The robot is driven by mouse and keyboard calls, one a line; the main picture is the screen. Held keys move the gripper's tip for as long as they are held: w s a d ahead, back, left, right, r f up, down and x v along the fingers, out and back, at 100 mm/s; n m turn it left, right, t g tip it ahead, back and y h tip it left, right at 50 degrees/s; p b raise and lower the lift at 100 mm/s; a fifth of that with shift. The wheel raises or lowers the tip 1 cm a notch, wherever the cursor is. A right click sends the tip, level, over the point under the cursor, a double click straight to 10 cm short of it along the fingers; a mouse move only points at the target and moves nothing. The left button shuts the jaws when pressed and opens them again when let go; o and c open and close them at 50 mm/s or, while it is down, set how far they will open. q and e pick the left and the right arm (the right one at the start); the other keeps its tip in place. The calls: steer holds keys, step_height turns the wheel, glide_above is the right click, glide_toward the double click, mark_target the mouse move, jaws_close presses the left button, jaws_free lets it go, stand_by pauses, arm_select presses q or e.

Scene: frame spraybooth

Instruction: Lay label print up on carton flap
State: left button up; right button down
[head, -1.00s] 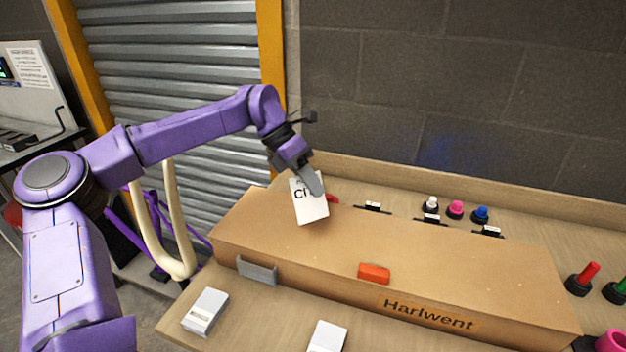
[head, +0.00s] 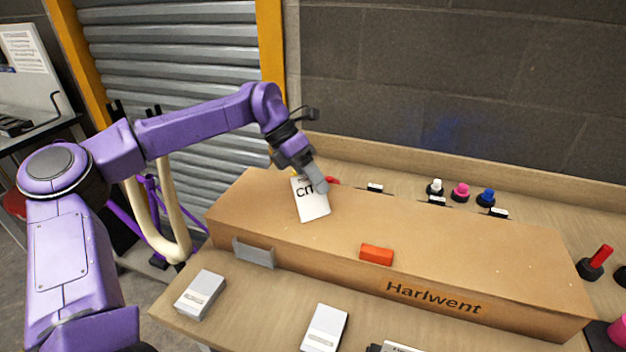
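The label (head: 314,209) is a white card with dark print, the letters "CIT" partly showing, and its printed face is toward me. My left gripper (head: 316,182) is shut on the label's upper edge and covers part of the print. The label hangs tilted at the far left part of the long brown carton (head: 440,245), which is marked "Harlwent" on its front. I cannot tell whether the label's lower edge touches the carton top. My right gripper is not in view.
An orange block (head: 376,254) sits at the carton's front top edge. A grey plate (head: 253,252) stands at its front left. White boxes (head: 201,294) and (head: 324,328) lie on the bench in front. Coloured knobs (head: 460,192) stand behind the carton.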

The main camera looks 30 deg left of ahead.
arm_select(q)
steer(key=shift+a+r, duration=0.2)
steer(key=v, duration=1)
steer(key=shift+b, duration=0.35)
